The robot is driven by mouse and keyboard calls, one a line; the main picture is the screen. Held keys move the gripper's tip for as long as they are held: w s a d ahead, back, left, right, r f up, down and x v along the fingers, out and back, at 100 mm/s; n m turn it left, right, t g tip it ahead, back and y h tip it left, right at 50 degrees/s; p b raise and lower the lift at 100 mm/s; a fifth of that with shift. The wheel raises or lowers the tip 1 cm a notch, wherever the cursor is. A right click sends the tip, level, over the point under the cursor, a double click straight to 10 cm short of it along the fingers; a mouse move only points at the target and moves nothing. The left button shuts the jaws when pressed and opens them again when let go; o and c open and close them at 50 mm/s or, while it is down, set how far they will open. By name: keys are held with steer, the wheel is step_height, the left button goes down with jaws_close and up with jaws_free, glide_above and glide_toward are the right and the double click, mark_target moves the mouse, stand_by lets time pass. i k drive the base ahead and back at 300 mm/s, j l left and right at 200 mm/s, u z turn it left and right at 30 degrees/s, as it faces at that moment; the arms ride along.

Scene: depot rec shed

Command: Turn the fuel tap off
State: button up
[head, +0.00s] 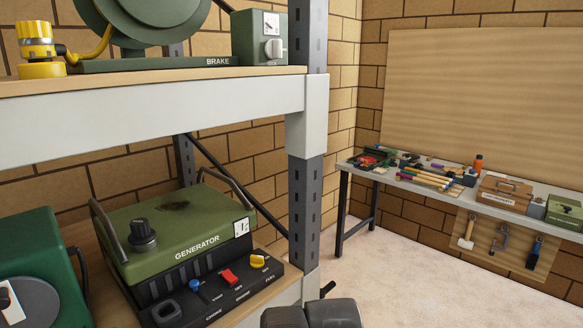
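The green generator (185,230) stands on the lower shelf, with a sloping black control panel (215,290) along its front. The fuel tap is the yellow knob (258,261) at the panel's right end, above a small label that appears to read FUEL. Which way its handle points is too small to tell surely. A red switch (229,276) and a blue knob (196,286) sit to its left. Dark grey blocks of my gripper (311,314) show at the bottom edge, in front of the shelf and apart from the tap. Its fingertips are not clearly shown, and I see nothing held.
A dark shelf post (307,195) rises just right of the generator. The upper shelf (150,128) overhangs it, carrying brake gear. A green machine (35,270) stands at left. A tool bench (352,174) is at back right. The floor (400,275) between is clear.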

mark_target(256, 261)
steer(key=k+l, duration=0.15)
steer(key=l, duration=0.1)
steer(key=i+l, duration=0.2)
steer(key=i, duration=0.25)
steer(key=i+l+z, duration=0.15)
steer(key=i, duration=0.3)
